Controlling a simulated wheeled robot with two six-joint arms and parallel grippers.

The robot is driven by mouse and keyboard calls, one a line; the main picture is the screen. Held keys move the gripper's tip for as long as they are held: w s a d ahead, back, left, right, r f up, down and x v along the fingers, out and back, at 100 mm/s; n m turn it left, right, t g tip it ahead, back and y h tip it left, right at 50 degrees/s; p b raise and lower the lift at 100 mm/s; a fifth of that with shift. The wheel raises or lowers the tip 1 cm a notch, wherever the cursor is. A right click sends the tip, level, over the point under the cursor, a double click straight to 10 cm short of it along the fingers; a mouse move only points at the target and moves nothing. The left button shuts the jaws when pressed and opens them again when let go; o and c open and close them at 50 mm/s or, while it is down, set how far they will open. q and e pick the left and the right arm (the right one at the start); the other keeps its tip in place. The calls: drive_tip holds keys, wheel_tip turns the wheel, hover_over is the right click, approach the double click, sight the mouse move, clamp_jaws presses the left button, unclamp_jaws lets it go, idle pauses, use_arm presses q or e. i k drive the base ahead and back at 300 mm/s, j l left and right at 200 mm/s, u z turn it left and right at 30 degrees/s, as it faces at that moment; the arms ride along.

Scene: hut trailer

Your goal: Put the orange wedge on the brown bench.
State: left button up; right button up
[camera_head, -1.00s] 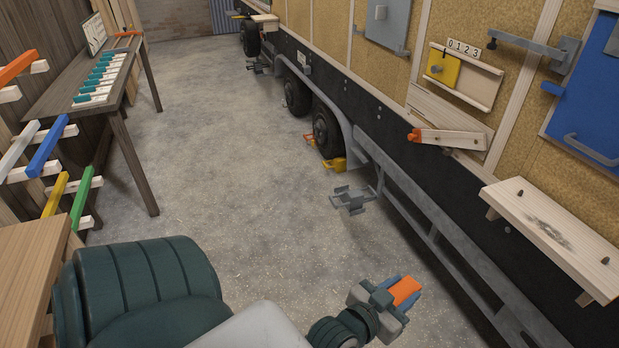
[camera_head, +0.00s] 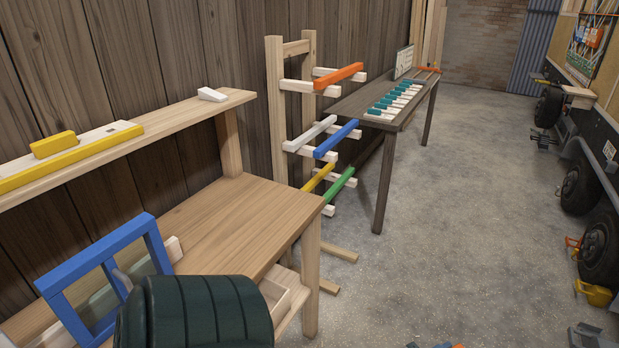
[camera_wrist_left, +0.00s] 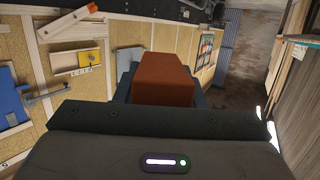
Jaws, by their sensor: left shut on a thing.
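My left gripper (camera_wrist_left: 162,72) is shut on the orange wedge (camera_wrist_left: 165,88). In the left wrist view the wedge is a reddish-orange block between the dark fingers. A dark brown bench (camera_head: 345,103) stands against the wooden wall, past the rack, well away from the gripper. A row of teal and white pieces (camera_head: 392,102) and a small upright white board (camera_head: 404,62) are on it. My right gripper is not in view.
A lighter wood workbench (camera_head: 240,215) with a shelf and a blue frame (camera_head: 110,270) is near left. A rack (camera_head: 278,110) with coloured bars stands between it and the dark bench. Concrete floor (camera_head: 450,200) is open. Trailer wheels (camera_head: 580,187) are at right.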

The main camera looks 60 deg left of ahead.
sight(254, 230)
drive_tip(key=u, duration=0.45)
drive_tip(key=i+u, duration=0.15)
drive_tip(key=u, duration=0.8)
drive_tip(key=i+u, duration=0.15)
drive_tip(key=u, duration=0.3)
drive_tip(key=i+l+u, duration=0.2)
drive_tip(key=u, duration=0.25)
drive_tip(key=i+l+u, duration=0.15)
drive_tip(key=l+u, duration=0.15)
drive_tip(key=u, duration=0.2)
drive_tip(key=i+l+u, duration=0.1)
drive_tip(key=l+u, duration=0.6)
drive_tip(key=u, duration=0.2)
drive_tip(key=l+u, duration=0.15)
drive_tip(key=l, duration=0.75)
drive_tip(key=l+u, duration=0.15)
drive_tip(key=l, duration=0.75)
drive_tip(key=k+l+u, duration=0.15)
drive_tip(key=l, duration=0.75)
drive_tip(key=i, duration=0.05)
